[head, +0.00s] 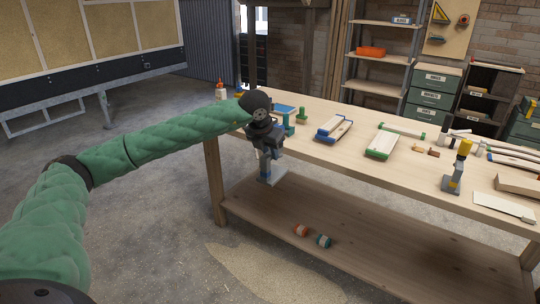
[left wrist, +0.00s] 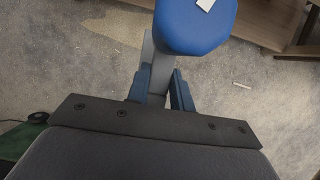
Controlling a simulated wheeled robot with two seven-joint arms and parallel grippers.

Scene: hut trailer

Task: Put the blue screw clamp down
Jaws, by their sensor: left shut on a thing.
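My left gripper (head: 267,152) is shut on the blue screw clamp (head: 270,175), by the bench's near edge toward its left end. In the head view the clamp hangs below the gripper, with its grey end in front of the lower shelf. In the left wrist view the clamp's blue part (left wrist: 195,25) and grey bar (left wrist: 161,72) extend away from my left gripper (left wrist: 161,88), with the bar between the fingers. Concrete floor shows beneath it there. Part of the clamp is hidden by the gripper. My right gripper is not in view.
The wooden workbench (head: 312,155) carries a blue-edged wooden piece (head: 333,130), a green-edged block (head: 382,146) and a yellow-topped tool (head: 454,175). Bare wood shows between them. Two small rolls (head: 312,236) lie on the lower shelf (head: 350,255). A shelf rack (head: 378,88) stands behind.

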